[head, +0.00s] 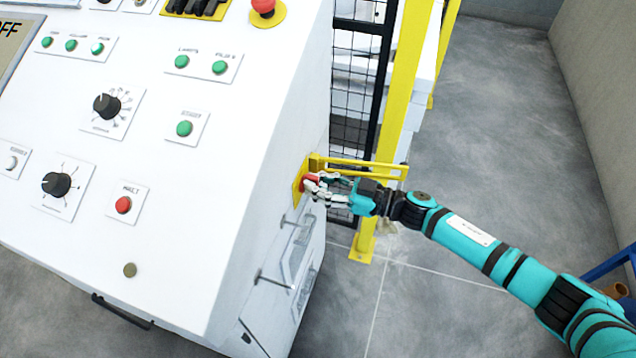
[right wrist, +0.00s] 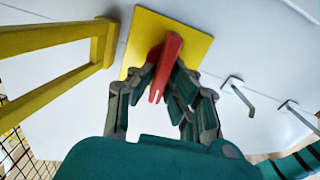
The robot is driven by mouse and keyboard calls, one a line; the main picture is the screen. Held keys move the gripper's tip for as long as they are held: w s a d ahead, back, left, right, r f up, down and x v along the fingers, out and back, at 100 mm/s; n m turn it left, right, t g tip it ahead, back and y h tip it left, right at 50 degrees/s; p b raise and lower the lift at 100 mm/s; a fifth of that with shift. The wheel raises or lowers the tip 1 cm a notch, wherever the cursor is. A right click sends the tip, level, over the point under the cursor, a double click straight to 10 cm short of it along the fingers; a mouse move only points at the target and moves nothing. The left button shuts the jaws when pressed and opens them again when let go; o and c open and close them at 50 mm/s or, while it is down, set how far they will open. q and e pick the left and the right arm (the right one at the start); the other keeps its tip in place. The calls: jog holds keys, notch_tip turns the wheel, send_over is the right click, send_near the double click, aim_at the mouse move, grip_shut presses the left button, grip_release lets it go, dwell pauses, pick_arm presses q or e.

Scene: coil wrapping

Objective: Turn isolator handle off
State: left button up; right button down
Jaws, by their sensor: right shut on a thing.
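The isolator handle is a red lever on a yellow square plate, on the right side face of the white cabinet. In the head view the red handle (head: 311,179) and the plate's edge (head: 299,183) show just beyond my fingers. In the right wrist view the red handle (right wrist: 171,50) stands out from the yellow plate (right wrist: 195,30). My right gripper (head: 318,186) is shut on the red handle; in the right wrist view its fingers (right wrist: 163,80) lie on both sides of it. My left gripper is not in view.
A yellow guard bar (head: 365,166) runs close beside the handle, and a yellow post (head: 398,110) stands behind it. Metal side handles (head: 272,280) stick out below the plate. The white cabinet (head: 225,215) carries buttons and knobs. Grey floor is open at the right.

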jog(key=n, duration=0.2)
jog(key=n+b, duration=0.1)
jog(key=n, duration=0.2)
jog(key=shift+s+f, duration=0.2)
jog(key=shift+s+a+f+n+b, duration=0.15)
jog(key=shift+n+b, duration=0.85)
jog(key=shift+n, duration=1.05)
jog(key=shift+s+d+f+n+b, duration=0.15)
jog(key=shift+n+b, duration=0.8)
jog(key=shift+n, duration=1.15)
jog(key=shift+a+f+n+b, duration=0.15)
jog(key=shift+n+b, duration=0.85)
jog(key=shift+n, duration=1.05)
jog(key=c, duration=1.3)
grip_release()
jog(key=shift+c, duration=0.2)
